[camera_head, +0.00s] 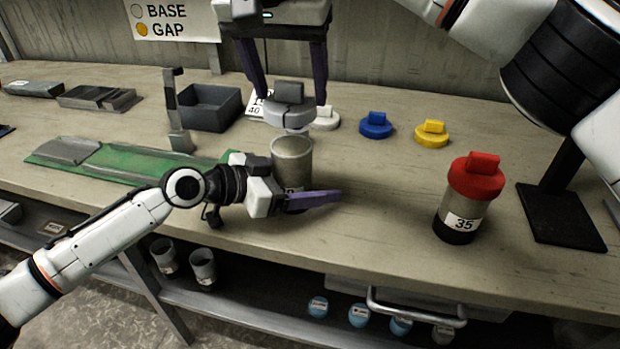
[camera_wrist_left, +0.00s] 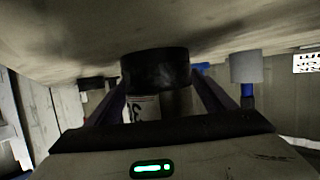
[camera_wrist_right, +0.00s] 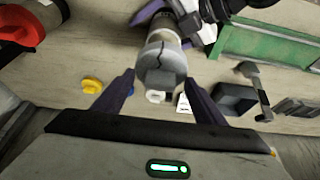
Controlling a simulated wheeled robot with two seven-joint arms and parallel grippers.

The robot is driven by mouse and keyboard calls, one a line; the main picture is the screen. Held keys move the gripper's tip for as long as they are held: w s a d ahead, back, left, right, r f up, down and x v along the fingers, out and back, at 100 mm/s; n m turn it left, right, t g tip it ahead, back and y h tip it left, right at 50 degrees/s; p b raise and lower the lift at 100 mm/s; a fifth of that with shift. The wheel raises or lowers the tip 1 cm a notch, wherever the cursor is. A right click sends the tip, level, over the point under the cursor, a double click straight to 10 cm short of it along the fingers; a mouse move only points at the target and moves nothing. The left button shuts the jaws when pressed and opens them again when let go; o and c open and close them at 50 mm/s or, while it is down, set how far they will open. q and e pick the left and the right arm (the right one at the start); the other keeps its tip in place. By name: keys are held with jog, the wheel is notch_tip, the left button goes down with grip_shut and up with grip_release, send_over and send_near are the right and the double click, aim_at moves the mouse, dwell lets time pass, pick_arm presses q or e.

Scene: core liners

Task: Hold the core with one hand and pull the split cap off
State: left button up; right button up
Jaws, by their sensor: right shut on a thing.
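The core (camera_head: 291,165) is a grey cylinder with a dark base, upright near the table's front edge. Its pale top face shows. My left gripper (camera_head: 312,200) reaches in low from the left. In the left wrist view its fingers flank the core (camera_wrist_left: 172,102) closely on both sides, with part of a label visible. The split cap (camera_head: 289,112) is grey with a raised block; a dark jagged crack shows on the cap in the right wrist view (camera_wrist_right: 160,68). My right gripper (camera_head: 289,95) is shut on it from above, and the cap appears just above the core's top.
A red-capped core labelled 35 (camera_head: 465,205) stands at right. White (camera_head: 325,122), blue (camera_head: 376,126) and yellow (camera_head: 431,134) caps lie behind. A dark bin (camera_head: 208,108) and a green tray (camera_head: 105,163) are at left. A dark stand (camera_head: 560,215) is far right.

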pick_arm(q)
jog(key=shift+a, duration=0.1)
jog(key=v, duration=1.2)
